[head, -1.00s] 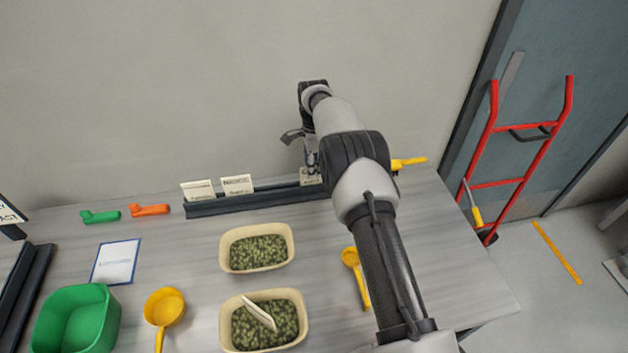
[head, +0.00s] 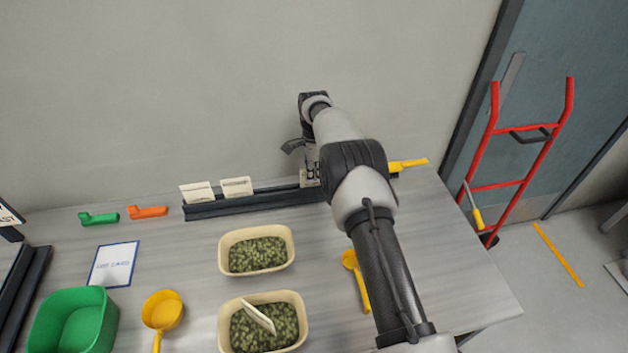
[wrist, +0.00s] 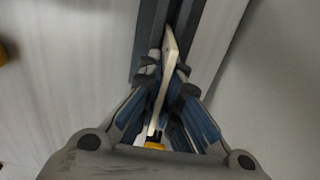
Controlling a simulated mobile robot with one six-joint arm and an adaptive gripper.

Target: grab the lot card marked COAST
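Two cream lot cards stand in the dark rack (head: 255,201) along the wall in the head view: a left card (head: 197,192) and a middle card (head: 237,187). Their print is too small to read. A third card (head: 309,178) stands at the rack's right part, partly hidden by my arm. My gripper (head: 311,168) is down at this third card. In the wrist view the card (wrist: 168,50) is edge-on between the fingertips (wrist: 165,76), which look closed against both faces. Its marking does not show. The card is still at the rack slot.
A blue-edged pad marked LOT CARD (head: 113,265) lies at left. Two cream tubs (head: 224,250) of green pellets, the front one with a card stuck in it, a green bin (head: 45,325) and yellow scoops (head: 162,310) occupy the table front. A sign at far left is cut off.

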